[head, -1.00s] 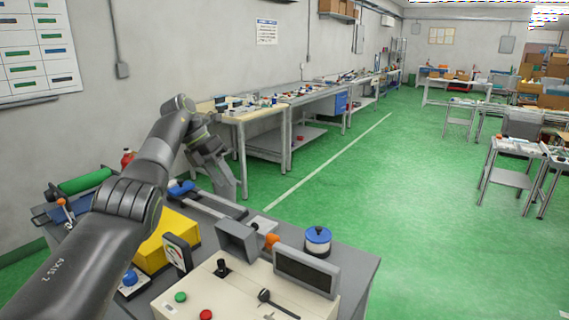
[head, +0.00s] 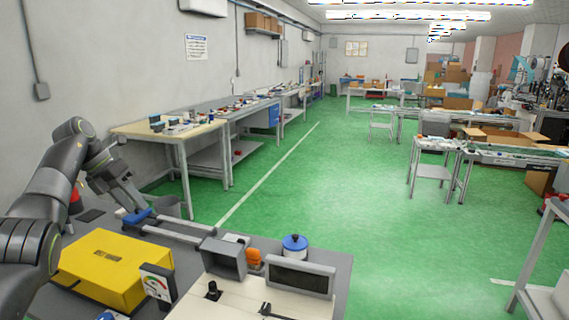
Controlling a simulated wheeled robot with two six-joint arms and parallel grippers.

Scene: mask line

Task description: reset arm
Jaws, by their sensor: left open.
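My left arm comes in from the left edge of the head view. It bends at a raised elbow, and my left gripper (head: 128,198) hangs down over the far left part of the grey bench. The gripper is open and I see nothing held in it. It is close to a blue-handled grey bar tool (head: 140,216); I cannot tell whether they touch. A yellow box (head: 115,268) sits nearer, in front of the gripper. My right gripper is not in view.
A beige control panel (head: 235,300) with a grey screen (head: 300,277) fills the bench front. A blue-lidded jar (head: 294,246) stands near its right side. A long workbench (head: 170,131) lines the left wall. Green floor (head: 350,210) is open to the right.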

